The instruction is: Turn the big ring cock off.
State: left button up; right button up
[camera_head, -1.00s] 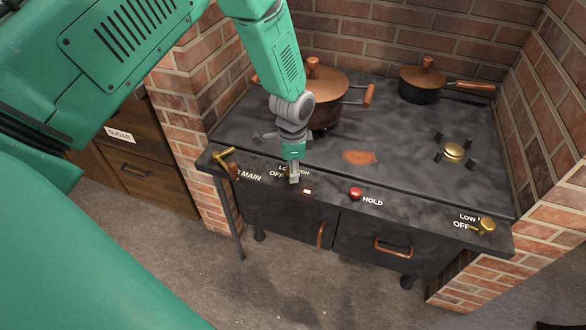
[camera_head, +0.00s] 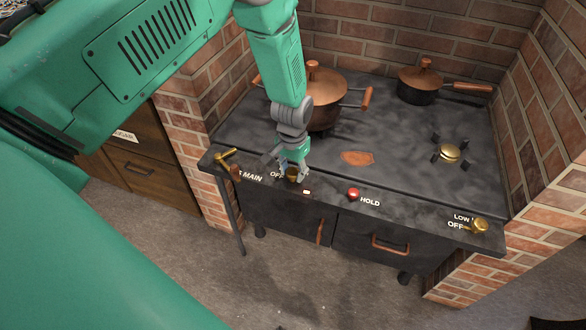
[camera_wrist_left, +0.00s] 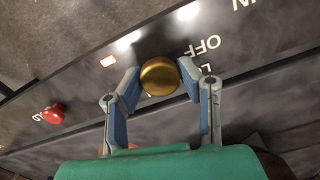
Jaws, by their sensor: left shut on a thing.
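A round brass cock (camera_head: 292,175) sits at the stove's front edge beside white OFF lettering. It also shows in the left wrist view (camera_wrist_left: 160,76) as a domed knob between two fingers. My left gripper (camera_head: 294,173) is shut on this cock, reaching down from above; its fingers (camera_wrist_left: 161,84) flank the knob in the wrist view. The cock's pointer is hidden, so its setting cannot be told. Another brass cock (camera_head: 480,226), by LOW and OFF lettering, is at the right end of the front edge. My right gripper is not in view.
A brass lever (camera_head: 225,156) by MAIN is to the left. A red HOLD button (camera_head: 353,194) is to the right. A large copper pot (camera_head: 318,87) and a small lidded pan (camera_head: 420,88) stand behind. Brick walls flank the black stove.

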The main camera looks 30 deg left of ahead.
aim_at(293, 170)
pick_arm(q)
jog(key=n, duration=0.3)
jog(key=n+p, duration=0.1)
jog(key=n, duration=0.1)
jog(key=shift+w+a+r+n, duration=0.1)
jog(key=shift+w+r+n, duration=0.1)
jog(key=shift+w+n, duration=0.15)
jog(key=n, duration=0.5)
jog(key=shift+n, duration=0.25)
jog(key=o, duration=1.2)
jog(key=shift+c, duration=0.2)
jog(key=shift+s, duration=0.1)
jog(key=shift+f, duration=0.1)
jog(key=shift+r, duration=0.3)
notch_tip(293, 170, up, 11)
jog(key=shift+r, duration=0.15)
